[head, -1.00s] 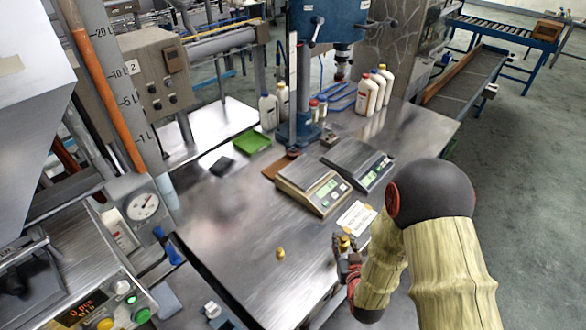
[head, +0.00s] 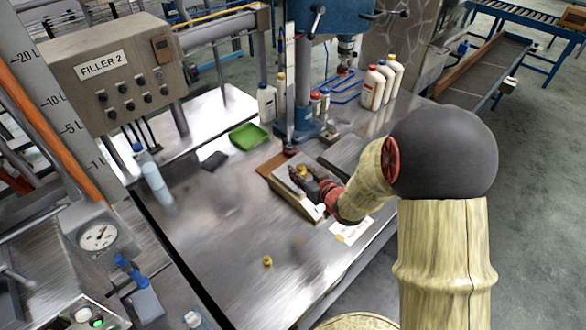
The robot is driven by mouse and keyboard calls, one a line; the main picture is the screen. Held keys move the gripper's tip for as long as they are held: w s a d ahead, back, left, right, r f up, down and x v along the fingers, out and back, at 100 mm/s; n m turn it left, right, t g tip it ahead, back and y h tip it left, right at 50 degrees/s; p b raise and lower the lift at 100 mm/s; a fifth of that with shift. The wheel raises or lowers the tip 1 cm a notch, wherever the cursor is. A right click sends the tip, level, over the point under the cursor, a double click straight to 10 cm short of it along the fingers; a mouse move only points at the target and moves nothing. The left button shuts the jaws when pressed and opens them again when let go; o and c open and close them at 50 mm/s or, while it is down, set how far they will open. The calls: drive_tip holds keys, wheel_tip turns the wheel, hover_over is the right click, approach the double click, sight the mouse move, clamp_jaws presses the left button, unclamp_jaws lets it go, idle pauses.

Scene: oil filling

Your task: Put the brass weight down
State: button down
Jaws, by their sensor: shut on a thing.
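My gripper (head: 303,178) is shut on a small brass weight (head: 302,170) over the left bench scale (head: 283,180). I cannot tell whether the weight touches the scale's pan. My gripper and wrist cover much of this scale, including its display. A second brass weight (head: 267,261) stands by itself on the bare steel bench (head: 225,235), nearer to me.
A second scale (head: 345,152) stands right of the first, partly behind my arm. A white card (head: 352,231) lies at the bench's right edge. A green tray (head: 249,136), a dark pad (head: 214,160) and white bottles (head: 373,87) stand farther back. The bench's left middle is clear.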

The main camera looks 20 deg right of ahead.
drive_tip(key=shift+d+r, duration=0.55)
drive_tip(key=shift+r, duration=0.05)
drive_tip(key=shift+w+d, duration=0.1)
drive_tip(key=w+d+f+b, duration=0.1)
drive_tip(key=w+f, duration=0.2)
drive_tip(key=w, duration=0.1)
drive_tip(key=w+d+f+b, duration=0.1)
drive_tip(key=w+d+f, duration=0.1)
drive_tip(key=w+f, duration=0.1)
drive_tip(key=w+d+f+b, duration=0.1)
drive_tip(key=w+f, duration=0.2)
drive_tip(key=w, duration=0.2)
drive_tip(key=shift+w+d+f, duration=0.1)
drive_tip(key=shift+w+d, duration=0.05)
drive_tip(key=shift+w, duration=0.1)
drive_tip(key=shift+w+f, duration=0.1)
drive_tip(key=shift+f, duration=0.1)
drive_tip(key=shift+w+f+b, duration=0.15)
drive_tip(key=shift+f+b, duration=0.4)
drive_tip(key=shift+f, duration=1.05)
